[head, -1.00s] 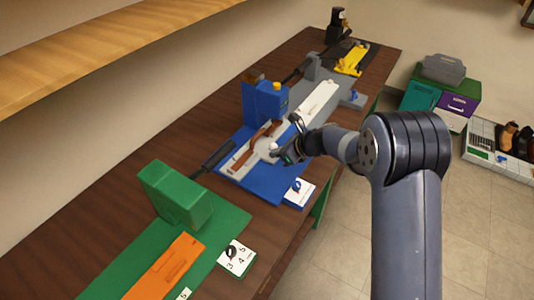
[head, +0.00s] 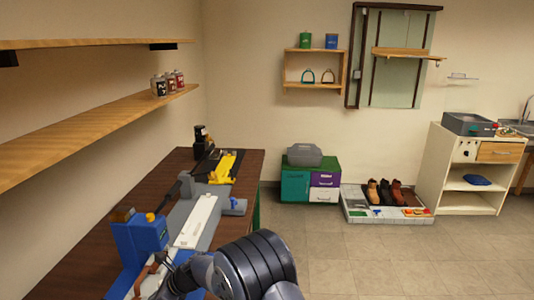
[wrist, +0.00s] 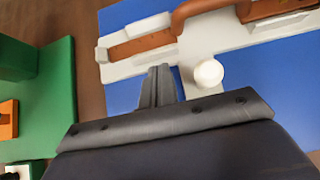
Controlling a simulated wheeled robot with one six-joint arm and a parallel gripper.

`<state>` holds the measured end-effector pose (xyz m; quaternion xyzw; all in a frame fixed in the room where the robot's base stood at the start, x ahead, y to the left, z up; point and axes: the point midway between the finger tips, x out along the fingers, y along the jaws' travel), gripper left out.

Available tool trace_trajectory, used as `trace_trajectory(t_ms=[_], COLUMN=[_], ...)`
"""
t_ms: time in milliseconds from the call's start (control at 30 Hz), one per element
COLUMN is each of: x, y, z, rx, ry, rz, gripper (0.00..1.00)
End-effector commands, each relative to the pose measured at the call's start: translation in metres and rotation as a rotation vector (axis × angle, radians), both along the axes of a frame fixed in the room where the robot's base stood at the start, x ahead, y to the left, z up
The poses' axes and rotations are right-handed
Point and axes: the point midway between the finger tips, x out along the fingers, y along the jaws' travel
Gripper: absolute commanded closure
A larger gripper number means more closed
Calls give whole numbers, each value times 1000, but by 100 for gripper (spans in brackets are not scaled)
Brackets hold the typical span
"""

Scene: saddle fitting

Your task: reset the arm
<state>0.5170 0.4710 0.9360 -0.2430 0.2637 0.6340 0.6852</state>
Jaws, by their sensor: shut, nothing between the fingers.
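My gripper (wrist: 159,82) is shut and empty in the wrist view, its narrow fingertips pointing at a pale grey fixture (wrist: 155,48). The fixture lies on a blue base (wrist: 262,80) and holds a brown strap (wrist: 145,46). A round white knob (wrist: 208,73) is just right of the fingertips. I cannot tell whether they touch the fixture. In the head view my gripper (head: 168,272) is at the bottom left, beside the blue station (head: 139,240), and is partly hidden by my arm.
A green station (wrist: 45,95) lies left in the wrist view. Along the dark bench (head: 245,165) are a long white block (head: 196,220) and a yellow tool (head: 224,168). Wooden shelves (head: 110,118) overhang on the left.

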Motion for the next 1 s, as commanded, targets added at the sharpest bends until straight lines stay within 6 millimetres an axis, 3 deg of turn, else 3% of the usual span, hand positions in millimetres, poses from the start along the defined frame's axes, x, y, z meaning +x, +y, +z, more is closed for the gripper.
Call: trace_trajectory(t_ms=[200,667,833,1000], x=[-4,-5,-4,-3], y=[16,18,8,-19], z=[-16,-18,-13,-6], rx=[0,-1,-17,-58], ry=[-2,-2,-16,-48], rz=[1,1,21,75], gripper=[100,100,100,100])
